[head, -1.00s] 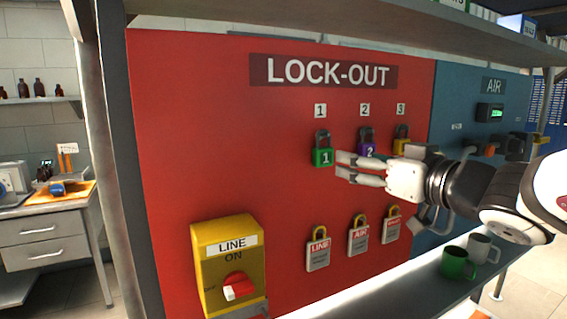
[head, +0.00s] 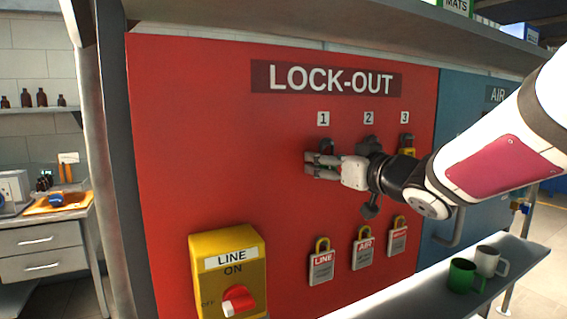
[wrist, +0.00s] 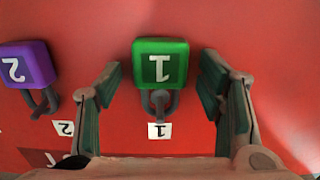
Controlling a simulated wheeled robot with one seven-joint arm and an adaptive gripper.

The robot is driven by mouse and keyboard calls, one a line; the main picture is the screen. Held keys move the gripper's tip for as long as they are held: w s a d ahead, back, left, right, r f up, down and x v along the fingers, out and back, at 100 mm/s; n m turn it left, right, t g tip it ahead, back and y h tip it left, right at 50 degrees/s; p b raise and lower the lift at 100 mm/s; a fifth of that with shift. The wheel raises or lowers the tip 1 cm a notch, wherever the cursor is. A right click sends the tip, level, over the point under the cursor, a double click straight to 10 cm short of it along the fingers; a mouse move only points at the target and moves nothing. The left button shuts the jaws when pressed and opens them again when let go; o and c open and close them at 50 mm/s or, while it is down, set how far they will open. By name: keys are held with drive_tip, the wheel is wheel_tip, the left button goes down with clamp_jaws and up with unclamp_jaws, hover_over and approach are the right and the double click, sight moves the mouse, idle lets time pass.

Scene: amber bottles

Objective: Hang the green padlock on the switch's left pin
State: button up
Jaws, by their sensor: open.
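The green padlock (wrist: 160,62), marked 1, hangs by its dark shackle on the red board below the number 1 label. The wrist view shows it upside down. My gripper (wrist: 160,85) is open, with one finger on each side of the padlock and a gap on both sides. In the head view my gripper (head: 310,163) covers the padlock's body; only part of its shackle (head: 326,145) shows. The yellow switch box (head: 222,262) with a red knob (head: 238,299), marked LINE and ON, is at lower left. I cannot make out its left pin.
The purple padlock (wrist: 27,65) hangs beside the green one. A yellow padlock (head: 407,150) hangs under label 3. Several tagged locks, including the LINE one (head: 321,264), hang lower on the board. A green mug (head: 463,276) and a white mug (head: 489,261) stand on the shelf at right.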

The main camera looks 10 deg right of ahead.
drive_tip(key=c, duration=1.3)
drive_tip(key=shift+r+p, duration=0.55)
drive_tip(key=shift+p+v, duration=1.85)
drive_tip(key=shift+v, duration=1.65)
drive_tip(key=shift+f, duration=0.2)
